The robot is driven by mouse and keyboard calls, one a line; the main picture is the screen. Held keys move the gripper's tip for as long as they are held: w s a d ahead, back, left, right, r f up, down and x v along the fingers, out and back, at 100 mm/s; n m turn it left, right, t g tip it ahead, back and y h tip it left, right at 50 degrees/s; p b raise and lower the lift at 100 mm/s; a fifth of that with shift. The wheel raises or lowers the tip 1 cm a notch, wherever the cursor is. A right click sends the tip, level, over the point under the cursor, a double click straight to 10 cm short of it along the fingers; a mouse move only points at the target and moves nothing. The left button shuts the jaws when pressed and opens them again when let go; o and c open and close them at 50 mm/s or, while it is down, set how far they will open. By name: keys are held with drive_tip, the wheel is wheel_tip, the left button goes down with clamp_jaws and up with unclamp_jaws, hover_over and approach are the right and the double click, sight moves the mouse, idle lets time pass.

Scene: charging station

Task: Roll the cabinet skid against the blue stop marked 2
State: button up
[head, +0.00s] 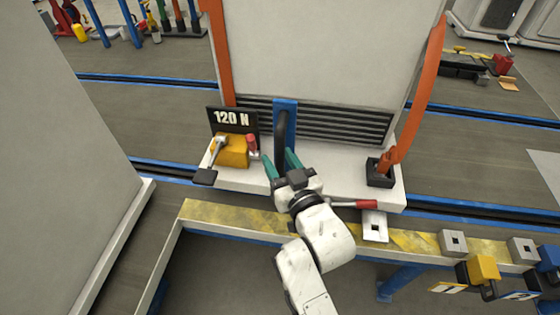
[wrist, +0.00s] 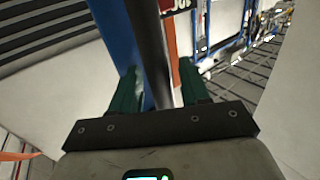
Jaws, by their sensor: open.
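The cabinet skid (head: 340,186) is a white platform on the rails, carrying a tall pale cabinet (head: 325,50) with orange straps. A dark upright handle bar (head: 280,138) stands in front of a blue post (head: 291,108) at its near side. My gripper (head: 280,162) has green fingers, open, one on each side of the bar. In the wrist view the fingers (wrist: 158,82) are apart with the dark bar (wrist: 150,45) between them; contact cannot be told. The blue stop (head: 551,258), with a plate marked 2 (head: 517,295), is at the far right, well away from the skid.
A sign reading 120 N (head: 232,119) and a yellow block with a lever (head: 232,152) sit on the skid's left. A red-handled lever (head: 355,204) lies near its front edge. A yellow stop (head: 484,268) with plate 1 (head: 447,288) stands before the blue one.

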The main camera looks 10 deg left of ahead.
clamp_jaws()
idle(0.5)
